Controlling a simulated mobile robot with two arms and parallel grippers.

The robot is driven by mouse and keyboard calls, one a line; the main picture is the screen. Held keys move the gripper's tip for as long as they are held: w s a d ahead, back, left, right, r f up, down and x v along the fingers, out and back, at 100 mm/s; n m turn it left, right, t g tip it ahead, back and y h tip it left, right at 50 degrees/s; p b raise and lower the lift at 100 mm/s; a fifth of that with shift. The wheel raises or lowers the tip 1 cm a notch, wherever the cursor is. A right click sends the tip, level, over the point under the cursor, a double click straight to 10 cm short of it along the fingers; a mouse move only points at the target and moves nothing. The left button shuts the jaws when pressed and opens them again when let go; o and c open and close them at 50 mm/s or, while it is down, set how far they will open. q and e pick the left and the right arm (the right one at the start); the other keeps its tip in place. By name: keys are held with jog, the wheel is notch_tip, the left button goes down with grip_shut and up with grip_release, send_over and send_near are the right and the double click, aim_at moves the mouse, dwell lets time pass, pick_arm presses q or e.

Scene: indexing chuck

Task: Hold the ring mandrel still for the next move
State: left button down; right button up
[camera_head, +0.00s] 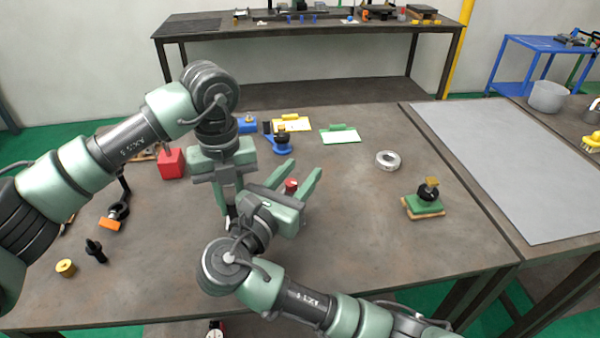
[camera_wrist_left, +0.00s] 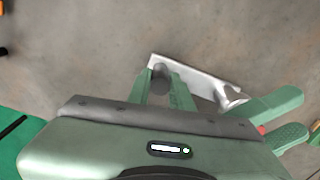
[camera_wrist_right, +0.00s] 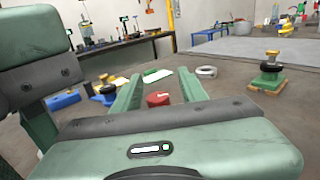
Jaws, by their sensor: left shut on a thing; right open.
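My left gripper (camera_head: 231,212) points down at the middle of the table. In the left wrist view its fingers (camera_wrist_left: 161,86) are shut on a dark round post, the ring mandrel (camera_wrist_left: 160,77), beside a light grey metal bar (camera_wrist_left: 205,83). The mandrel's lower part is hidden, and the head view does not show it clearly. My right gripper (camera_head: 300,178) is open, close to the left one. A red knob (camera_head: 291,185) shows between its fingers in the head view, and also in the right wrist view (camera_wrist_right: 158,99); I cannot tell whether they touch it.
A pale ring (camera_head: 388,161) and a green block with a black knob (camera_head: 424,204) are at right. A red block (camera_head: 171,163), black-and-orange tool (camera_head: 112,219) and brass piece (camera_head: 66,268) lie left. Green and yellow plates lie behind. The table's front right is clear.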

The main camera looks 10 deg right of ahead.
jog(key=v, duration=0.7)
jog(key=shift+s, duration=0.1)
jog(key=w+d+n+t+y, duration=0.1)
jog(key=w+d+r+n+t+y, duration=0.1)
jog(key=w+t, duration=0.1)
jog(key=w+d+r+n+t+y, duration=0.1)
jog(key=w, duration=0.1)
jog(key=shift+w+d+r+t, duration=0.25)
jog(key=shift+d+t, duration=0.05)
notch_tip(320, 180, up, 3)
jog(key=w+d+n+t+y, duration=0.1)
jog(key=w+n+t+y, duration=0.15)
jog(key=y, duration=0.25)
jog(key=n+g+y, duration=1.1)
jog(key=n+y, duration=0.2)
jog(key=y, duration=0.4)
send_near(286, 182)
jog(key=shift+w+x, duration=0.2)
jog(key=shift+x, duration=5.85)
jog(key=shift+d+f, duration=0.15)
grip_shut()
